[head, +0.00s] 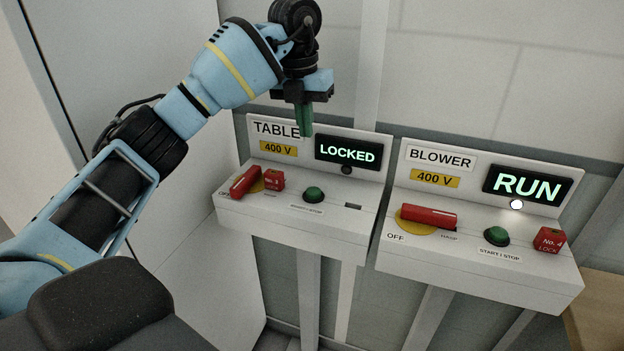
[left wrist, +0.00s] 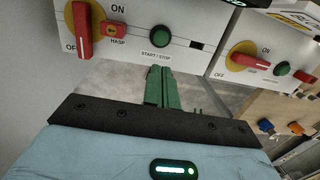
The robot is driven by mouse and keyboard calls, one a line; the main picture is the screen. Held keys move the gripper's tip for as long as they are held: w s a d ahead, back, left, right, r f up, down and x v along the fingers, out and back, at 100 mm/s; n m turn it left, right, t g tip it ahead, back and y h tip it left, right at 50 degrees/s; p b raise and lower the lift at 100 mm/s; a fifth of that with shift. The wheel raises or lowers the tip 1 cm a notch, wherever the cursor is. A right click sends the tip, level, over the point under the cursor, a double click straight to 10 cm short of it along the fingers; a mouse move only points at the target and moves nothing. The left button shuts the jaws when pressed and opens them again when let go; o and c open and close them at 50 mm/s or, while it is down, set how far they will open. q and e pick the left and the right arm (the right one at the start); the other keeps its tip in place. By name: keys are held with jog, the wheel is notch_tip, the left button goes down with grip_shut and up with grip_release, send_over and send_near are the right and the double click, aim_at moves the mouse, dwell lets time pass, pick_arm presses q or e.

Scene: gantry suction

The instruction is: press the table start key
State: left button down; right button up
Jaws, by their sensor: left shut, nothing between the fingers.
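The table panel (head: 330,222) is a pale box marked TABLE 400 V, with a display (head: 347,152) reading LOCKED and a dark lamp below it. Its green start key (head: 314,194) is a round button, also in the left wrist view (left wrist: 160,33). Left of the key are a red rotary handle (left wrist: 84,32), lying towards OFF, and a red padlock (head: 274,180) at the hasp. My left gripper (head: 305,130) is shut and empty, its green fingers pointing down. It hangs above the key, apart from it; the fingers also show in the left wrist view (left wrist: 162,80). My right gripper is out of view.
The blower panel (head: 470,262) stands close on the right, its display (head: 527,186) reading RUN with a lit lamp. It carries a red handle (head: 429,216), a green button (head: 497,236) and a red No. 4 lock (head: 549,239). A wooden surface (head: 600,308) is at far right.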

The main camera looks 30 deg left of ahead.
pick_arm(q)
jog(key=shift+f, duration=0.15)
send_near(312, 191)
jog(key=f, duration=0.6)
jog(key=shift+w+d+f, duration=0.15)
jog(key=shift+w+f, duration=0.15)
jog(key=shift+f, duration=0.1)
jog(key=shift+f, duration=0.15)
